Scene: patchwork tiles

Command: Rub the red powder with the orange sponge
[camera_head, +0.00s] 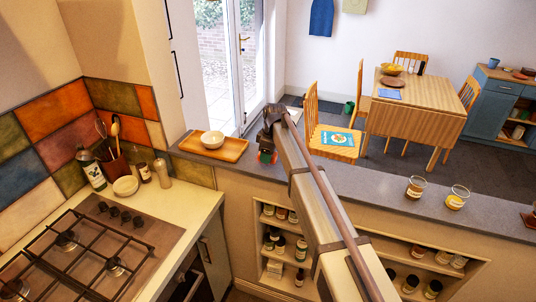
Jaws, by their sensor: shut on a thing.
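My gripper (267,140) is over the grey counter ledge (345,179), just right of the wooden tray. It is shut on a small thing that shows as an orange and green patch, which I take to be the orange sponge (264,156). My gripper and arm cover much of it. I cannot tell whether it touches the ledge. I cannot make out the red powder; the arm hides part of the ledge.
A wooden tray (233,150) with a white bowl (212,139) is left of my gripper. Two glass jars (416,187) (457,197) stand on the ledge at right. Shelves with several jars are below. A gas hob (90,255) is at lower left. The ledge between arm and jars looks clear.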

